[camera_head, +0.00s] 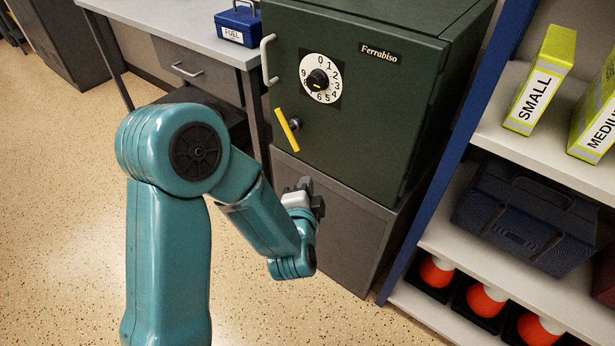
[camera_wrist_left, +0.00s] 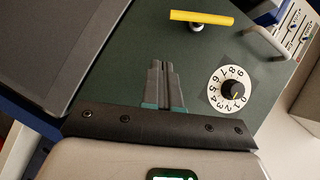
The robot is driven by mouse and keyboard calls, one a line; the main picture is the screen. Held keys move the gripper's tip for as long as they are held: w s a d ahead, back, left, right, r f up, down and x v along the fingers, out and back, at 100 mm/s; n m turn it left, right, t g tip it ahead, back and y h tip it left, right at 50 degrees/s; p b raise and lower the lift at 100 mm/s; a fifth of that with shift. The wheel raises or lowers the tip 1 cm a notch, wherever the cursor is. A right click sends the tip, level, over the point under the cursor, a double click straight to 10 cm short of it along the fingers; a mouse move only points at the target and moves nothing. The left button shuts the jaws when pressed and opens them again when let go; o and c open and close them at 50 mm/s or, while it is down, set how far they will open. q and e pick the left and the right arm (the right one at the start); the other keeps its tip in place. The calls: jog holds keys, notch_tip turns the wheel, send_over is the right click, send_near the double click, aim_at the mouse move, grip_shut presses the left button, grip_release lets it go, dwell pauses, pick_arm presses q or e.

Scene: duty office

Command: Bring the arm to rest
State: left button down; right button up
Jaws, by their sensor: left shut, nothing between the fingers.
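My left arm comes in from the left in the head view, bent at the elbow. My left gripper (camera_head: 312,190) is in front of the lower part of the dark green safe and the grey cabinet under it. In the left wrist view its fingers (camera_wrist_left: 162,82) lie together, shut with nothing between them. The safe (camera_head: 355,120) has its door closed, with a white number dial (camera_head: 319,79) and a yellow-barred handle (camera_head: 287,130). Both also show in the left wrist view, the dial (camera_wrist_left: 231,90) and the yellow bar (camera_wrist_left: 202,18). My right gripper is not in view.
A desk (camera_head: 185,27) with a blue cash box (camera_head: 238,24) stands left of the safe. A blue-framed shelf at right holds yellow boxes (camera_head: 541,82), a dark case (camera_head: 525,220) and orange balls or cones (camera_head: 436,272). The speckled floor (camera_head: 60,190) at left is clear.

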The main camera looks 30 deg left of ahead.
pick_arm(q)
jog(key=shift+s, duration=0.1)
dwell(0.5)
jog(key=s+d+f+g+h, duration=0.2)
jog(key=f, duration=0.6)
jog(key=s+d+f+g+h, duration=0.2)
jog(key=d+f, duration=0.1)
jog(key=f, duration=0.5)
jog(key=s+d+f+n+g+h, duration=0.5)
jog(key=s+d+f+g, duration=0.1)
jog(key=s+d+f, duration=0.35)
jog(key=s+d+n+g+h, duration=0.2)
jog(key=s+n+g, duration=0.15)
jog(key=s, duration=0.25)
notch_tip(320, 180, up, 16)
jog(key=n+p, duration=0.2)
jog(key=p, duration=1.5)
jog(key=shift+s, duration=0.15)
